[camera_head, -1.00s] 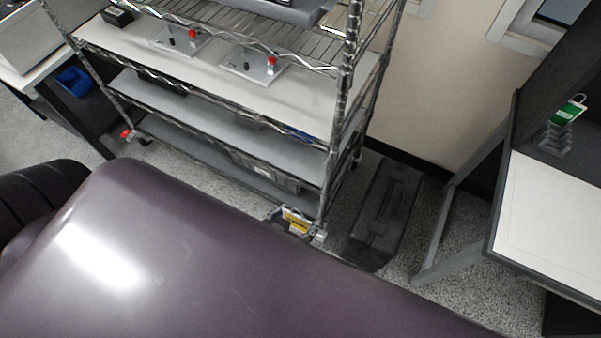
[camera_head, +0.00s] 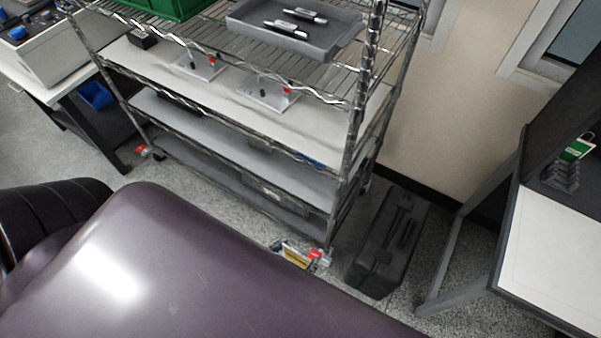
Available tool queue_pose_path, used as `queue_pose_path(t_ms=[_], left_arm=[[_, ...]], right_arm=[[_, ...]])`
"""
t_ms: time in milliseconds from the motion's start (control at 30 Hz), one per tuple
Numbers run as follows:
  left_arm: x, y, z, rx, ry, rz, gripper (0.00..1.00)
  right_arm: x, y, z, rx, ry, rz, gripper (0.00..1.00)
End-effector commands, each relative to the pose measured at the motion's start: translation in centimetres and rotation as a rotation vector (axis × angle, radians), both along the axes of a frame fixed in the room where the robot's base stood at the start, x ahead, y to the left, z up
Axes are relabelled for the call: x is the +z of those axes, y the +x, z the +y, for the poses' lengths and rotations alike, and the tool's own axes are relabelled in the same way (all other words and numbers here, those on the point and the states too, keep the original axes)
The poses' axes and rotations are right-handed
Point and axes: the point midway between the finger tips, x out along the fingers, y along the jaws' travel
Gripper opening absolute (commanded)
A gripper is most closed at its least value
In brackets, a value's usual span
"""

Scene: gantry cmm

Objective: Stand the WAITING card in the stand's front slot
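A small yellow-and-white item (camera_head: 294,255), possibly the WAITING card, shows low by the near right foot of the wire rack. It is too small to read, and I cannot tell what supports it. The grey stepped stand (camera_head: 563,175) is on the dark-framed bench at the right edge. A green card (camera_head: 576,150) with a white part stands upright in its upper part. The stand's front slot is too small to make out. Neither of my grippers can be made out in the view.
The wire rack (camera_head: 352,135) holds a grey tray (camera_head: 330,44) with metal tools and a green bin (camera_head: 165,8). A dark case (camera_head: 388,243) stands on the floor between rack and bench. The bench's white top (camera_head: 555,245) is clear in front of the stand.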

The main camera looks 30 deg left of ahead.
Motion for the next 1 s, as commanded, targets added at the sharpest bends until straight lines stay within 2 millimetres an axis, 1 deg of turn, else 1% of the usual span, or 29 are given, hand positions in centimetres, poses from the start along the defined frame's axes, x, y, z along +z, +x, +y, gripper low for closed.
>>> queue_pose_path(t_ms=[33, 633, 800, 1000], left_arm=[[0.0, -0.5, 0.0, 0.001, 0.0, 0.003, 0.42], [0.0, -4.7, 0.1, 0.001, -0.001, 0.003, 0.42], [0.0, -5.3, 0.2, 0.001, 0.001, 0.002, 0.42], [0.0, -5.3, 0.2, 0.0, 0.0, 0.001, 0.42]], right_arm=[[0.1, 0.0, 0.0, 0.0, 0.0, 0.0, 0.29], [0.7, 0.0, -0.1, 0.0, -0.001, 0.001, 0.29], [0.7, 0.0, -0.2, 0.0, -0.003, 0.0, 0.29], [0.7, -0.1, -0.4, 0.0, -0.004, 0.001, 0.29]])
